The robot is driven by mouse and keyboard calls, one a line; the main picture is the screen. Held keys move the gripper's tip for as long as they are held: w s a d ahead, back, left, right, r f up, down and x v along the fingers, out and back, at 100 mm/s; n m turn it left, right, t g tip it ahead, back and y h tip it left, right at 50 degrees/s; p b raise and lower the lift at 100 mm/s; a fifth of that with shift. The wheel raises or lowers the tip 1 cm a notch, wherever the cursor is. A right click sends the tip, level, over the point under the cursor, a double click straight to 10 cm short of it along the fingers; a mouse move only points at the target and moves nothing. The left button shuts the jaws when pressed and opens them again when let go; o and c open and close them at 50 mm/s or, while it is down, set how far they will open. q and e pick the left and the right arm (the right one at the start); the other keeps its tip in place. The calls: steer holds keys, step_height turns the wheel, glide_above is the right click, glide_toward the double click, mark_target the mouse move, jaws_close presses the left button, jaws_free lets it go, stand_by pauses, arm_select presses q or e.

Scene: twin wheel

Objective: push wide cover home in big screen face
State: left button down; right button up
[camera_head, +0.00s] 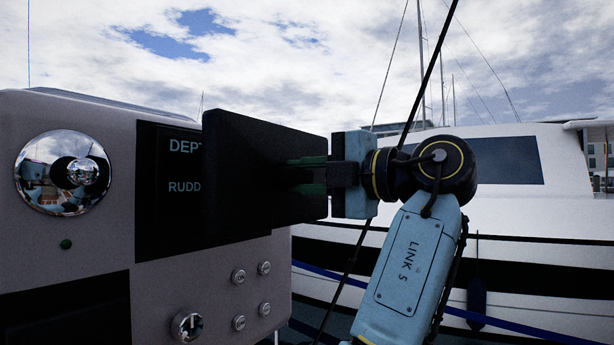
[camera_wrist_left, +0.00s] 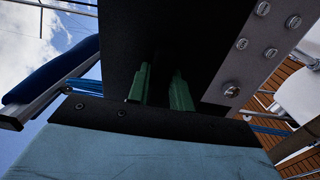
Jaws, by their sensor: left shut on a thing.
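The wide cover (camera_head: 240,200) is a dark, flat slab in front of the right part of the big screen (camera_head: 165,215). The screen is black, with cut-off pale lettering showing at its left. The cover looks set at an angle to the panel; I cannot tell whether its far edge touches the screen face. My left gripper (camera_head: 308,175) has green fingers shut on the cover's near side. In the left wrist view the fingers (camera_wrist_left: 160,90) lie against the dark cover (camera_wrist_left: 205,35), which fills the middle and hides the screen. My right gripper is not in view.
A dark recess (camera_head: 65,310) lies lower left. A white boat (camera_head: 520,210) stands behind; open air lies right of the console.

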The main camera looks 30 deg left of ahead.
mark_target(273, 176)
arm_select(q)
steer(key=a, duration=0.3)
steer(key=a+b, duration=0.1)
steer(key=a, duration=0.2)
steer(key=shift+w, duration=0.2)
steer(key=shift+w+a, duration=0.15)
steer(key=shift+a, duration=1.6)
steer(key=shift+w+a, duration=0.15)
steer(key=shift+a, duration=1.3)
steer(key=c, duration=1.2)
jaws_free()
steer(key=shift+a, duration=0.1)
steer(key=shift+o, duration=0.2)
steer(key=shift+d, duration=0.2)
steer(key=d, duration=0.4)
steer(key=d+b, duration=0.1)
steer(key=d, duration=0.3)
steer(key=s+d+b, duration=0.1)
steer(key=d, duration=0.4)
steer(key=shift+s, duration=0.1)
